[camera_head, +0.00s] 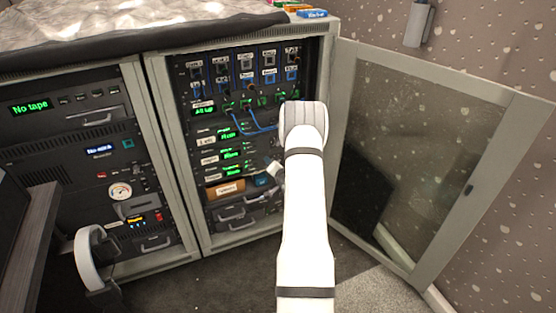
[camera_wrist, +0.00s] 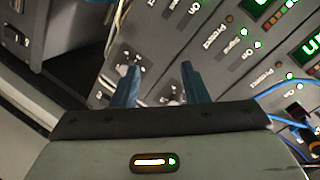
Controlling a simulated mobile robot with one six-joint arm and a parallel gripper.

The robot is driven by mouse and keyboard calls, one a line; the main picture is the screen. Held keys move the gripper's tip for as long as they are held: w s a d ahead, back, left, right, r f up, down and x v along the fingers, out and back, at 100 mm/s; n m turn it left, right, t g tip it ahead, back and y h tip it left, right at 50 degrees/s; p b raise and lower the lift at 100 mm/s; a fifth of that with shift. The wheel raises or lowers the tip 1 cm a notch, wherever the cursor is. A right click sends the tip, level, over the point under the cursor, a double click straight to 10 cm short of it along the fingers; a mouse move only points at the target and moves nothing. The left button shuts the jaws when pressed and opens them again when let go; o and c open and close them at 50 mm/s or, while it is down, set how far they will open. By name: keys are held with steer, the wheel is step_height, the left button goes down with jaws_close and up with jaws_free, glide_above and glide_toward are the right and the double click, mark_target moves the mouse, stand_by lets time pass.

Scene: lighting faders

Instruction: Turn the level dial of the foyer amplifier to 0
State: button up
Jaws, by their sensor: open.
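The rack (camera_head: 222,242) holds a stack of amplifier panels (camera_head: 222,155) with green displays and small pale labels. My gripper (camera_head: 272,168) is in front of the lower panels, partly hidden by my arm. In the wrist view my gripper (camera_wrist: 160,68) is open, with two blue fingers apart and nothing clearly between them.
A glass door (camera_head: 410,165) stands open to the right of the rack. Blue cables (camera_head: 250,128) hang in front of the panels, and show at right in the wrist view (camera_wrist: 285,92). A second rack (camera_head: 95,150) stands at left. White headphones (camera_head: 90,258) are at lower left.

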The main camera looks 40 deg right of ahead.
steer(key=s+d+f+m+t+p, duration=0.1)
steer(key=s+d+f+m+t, duration=0.2)
steer(key=s+d+f, duration=0.15)
steer(key=w+d+b, duration=0.1)
steer(key=w, duration=0.6)
steer(key=shift+w+b, duration=0.3)
steer(key=shift+b, duration=0.05)
steer(key=shift+c, duration=0.4)
